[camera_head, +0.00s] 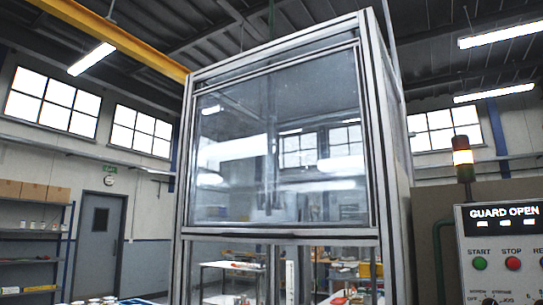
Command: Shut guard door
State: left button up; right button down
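The guard door (225,130) is a clear, metal-framed panel in the upper part of a tall machine enclosure (384,150). It appears raised, with its lower edge at a horizontal bar (280,233). Below that bar the front looks open, and upright machine parts (292,275) show through it. The control panel display (503,216) at the right reads "GUARD OPEN". Neither of my grippers is in view, and the lower part of the enclosure is cut off by the picture's bottom edge.
A control box (500,265) with a green START button (479,263) and a red STOP button (513,263) stands right of the enclosure. A signal tower (463,160) is lit beside it. Shelves (32,235) and a grey door (98,245) are far left.

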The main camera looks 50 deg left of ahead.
aim_at(351, 236)
jog(key=i, duration=0.45)
jog(key=u, duration=1.75)
